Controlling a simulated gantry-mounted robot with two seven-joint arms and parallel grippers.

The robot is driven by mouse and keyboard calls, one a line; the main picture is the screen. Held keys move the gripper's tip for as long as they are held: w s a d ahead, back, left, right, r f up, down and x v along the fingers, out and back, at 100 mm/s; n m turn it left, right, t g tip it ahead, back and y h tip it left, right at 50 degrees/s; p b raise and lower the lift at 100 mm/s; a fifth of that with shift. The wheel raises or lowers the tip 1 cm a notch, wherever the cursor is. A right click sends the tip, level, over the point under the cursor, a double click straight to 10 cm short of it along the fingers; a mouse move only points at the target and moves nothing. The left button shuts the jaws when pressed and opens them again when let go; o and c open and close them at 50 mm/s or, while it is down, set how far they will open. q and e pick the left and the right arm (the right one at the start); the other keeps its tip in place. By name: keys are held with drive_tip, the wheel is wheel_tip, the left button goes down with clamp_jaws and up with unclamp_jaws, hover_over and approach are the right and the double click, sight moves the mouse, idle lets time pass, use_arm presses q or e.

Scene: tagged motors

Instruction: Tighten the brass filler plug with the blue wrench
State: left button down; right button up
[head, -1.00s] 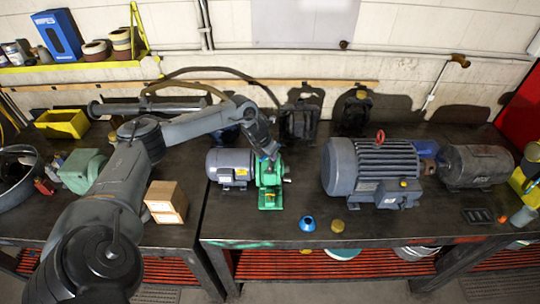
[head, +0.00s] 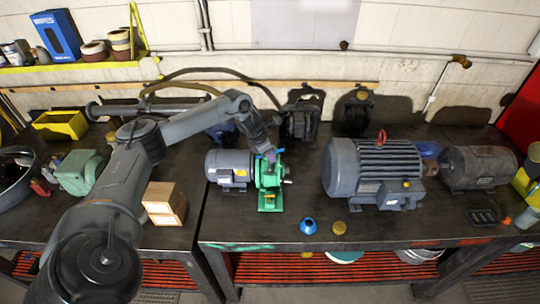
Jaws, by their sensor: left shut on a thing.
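The green gearbox (head: 270,190) stands on the bench, joined to a grey motor (head: 229,167) on its left. My left gripper (head: 271,157) points down at the top of the gearbox and is shut. A small bluish-purple bit shows at its fingertips, which fits the blue wrench, but its shape is too small to make out. The brass filler plug cannot be made out on the gearbox; the gripper covers part of its top. My right gripper is not in view.
A blue funnel-like piece (head: 308,226) and a small brass-coloured piece (head: 339,228) lie near the bench's front edge. A large grey motor (head: 372,170) stands to the right. Bench space in front of the gearbox is clear.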

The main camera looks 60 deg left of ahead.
use_arm(q)
drive_tip(key=m+h, duration=0.1)
drive_tip(key=m, duration=0.1)
drive_tip(key=shift+m, duration=0.4)
drive_tip(key=shift+m+g+h, duration=0.3)
drive_tip(key=shift+m, duration=0.4)
